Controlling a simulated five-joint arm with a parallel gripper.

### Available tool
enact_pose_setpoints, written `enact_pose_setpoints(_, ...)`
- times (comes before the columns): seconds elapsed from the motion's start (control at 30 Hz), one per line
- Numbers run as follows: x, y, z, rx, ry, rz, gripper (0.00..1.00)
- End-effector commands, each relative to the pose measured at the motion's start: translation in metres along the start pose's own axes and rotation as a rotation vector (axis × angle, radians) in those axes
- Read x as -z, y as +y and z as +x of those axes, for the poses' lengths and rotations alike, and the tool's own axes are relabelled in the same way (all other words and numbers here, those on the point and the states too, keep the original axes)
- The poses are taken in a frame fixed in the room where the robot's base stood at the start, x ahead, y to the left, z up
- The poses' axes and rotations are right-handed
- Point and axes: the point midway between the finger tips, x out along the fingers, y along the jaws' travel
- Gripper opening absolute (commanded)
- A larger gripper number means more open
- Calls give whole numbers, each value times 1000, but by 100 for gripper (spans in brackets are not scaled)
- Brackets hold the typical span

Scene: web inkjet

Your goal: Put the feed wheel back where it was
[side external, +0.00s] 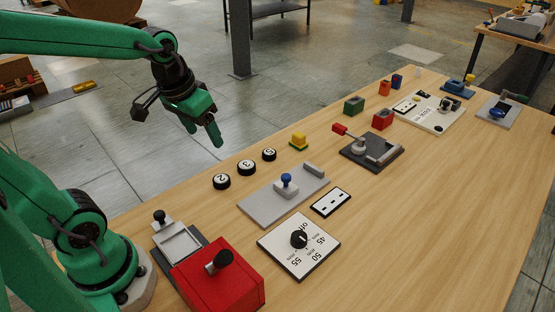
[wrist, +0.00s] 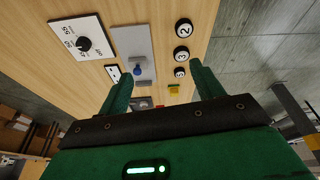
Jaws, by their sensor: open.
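No part is marked as the feed wheel, and I cannot tell which one it is. Round candidates are a black dial knob (side external: 299,239) on a white plate marked off, 45, 50 and 55, and a blue round part (side external: 497,113) on a grey plate at the far end. The dial knob also shows in the wrist view (wrist: 83,44). My gripper (side external: 203,135) is open and empty, raised to the left of the table, above floor level. In the wrist view my gripper (wrist: 158,75) has its two green fingers apart with nothing between them.
Black-rimmed numbered buttons (side external: 246,167) lie along the table's left side. A blue-knobbed slide (side external: 286,186), a red box (side external: 218,277) with a black knob and a red-handled lever (side external: 350,135) stand up from the table (side external: 420,210). Its right side is clear.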

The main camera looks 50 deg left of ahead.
Motion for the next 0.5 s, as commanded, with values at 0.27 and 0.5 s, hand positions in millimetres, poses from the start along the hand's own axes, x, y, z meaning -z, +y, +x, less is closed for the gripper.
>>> enact_pose_setpoints(0.27,-34,17,-30,-30,125,95,66)
enact_pose_setpoints(0.5,-52,24,-40,-47,186,142,66)
